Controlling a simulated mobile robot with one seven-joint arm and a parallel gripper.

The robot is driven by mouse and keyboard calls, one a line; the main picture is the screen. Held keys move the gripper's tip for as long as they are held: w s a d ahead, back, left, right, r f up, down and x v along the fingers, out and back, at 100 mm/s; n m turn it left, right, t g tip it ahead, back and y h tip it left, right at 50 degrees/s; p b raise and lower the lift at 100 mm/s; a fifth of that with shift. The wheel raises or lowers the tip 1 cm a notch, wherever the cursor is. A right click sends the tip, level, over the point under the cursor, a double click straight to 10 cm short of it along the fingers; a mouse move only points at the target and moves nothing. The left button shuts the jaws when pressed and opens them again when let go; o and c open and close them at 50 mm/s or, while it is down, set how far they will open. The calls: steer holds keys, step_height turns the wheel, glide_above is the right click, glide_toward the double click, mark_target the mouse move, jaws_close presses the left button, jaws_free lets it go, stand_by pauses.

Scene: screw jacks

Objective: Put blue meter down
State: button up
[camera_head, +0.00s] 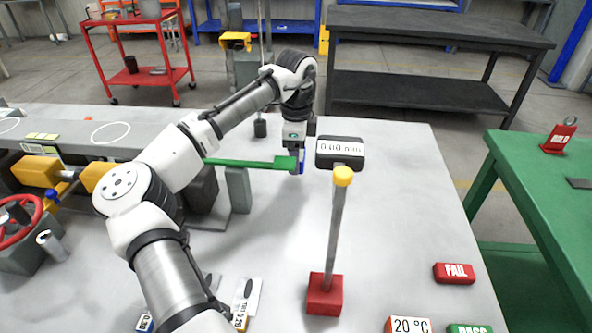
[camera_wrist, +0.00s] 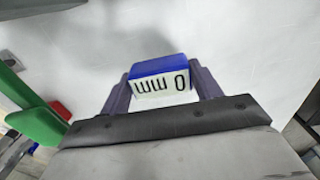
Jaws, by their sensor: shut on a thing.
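In the head view my gripper (camera_head: 297,168) points down over the grey-white table (camera_head: 400,200), and only a sliver of the blue meter (camera_head: 301,167) shows beside the fingers. I cannot tell whether the meter touches the table.
A green bar (camera_head: 245,162) ends right beside my gripper. A black "0.00 mm" display (camera_head: 340,152) and a yellow-topped post on a red base (camera_head: 325,294) stand to its right. A red FAIL block (camera_head: 454,273) lies front right. The table's right part is mostly clear.

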mark_target(296, 183)
steer(key=shift+f, duration=2.7)
steer(key=shift+f, duration=0.15)
steer(key=o, duration=1.1)
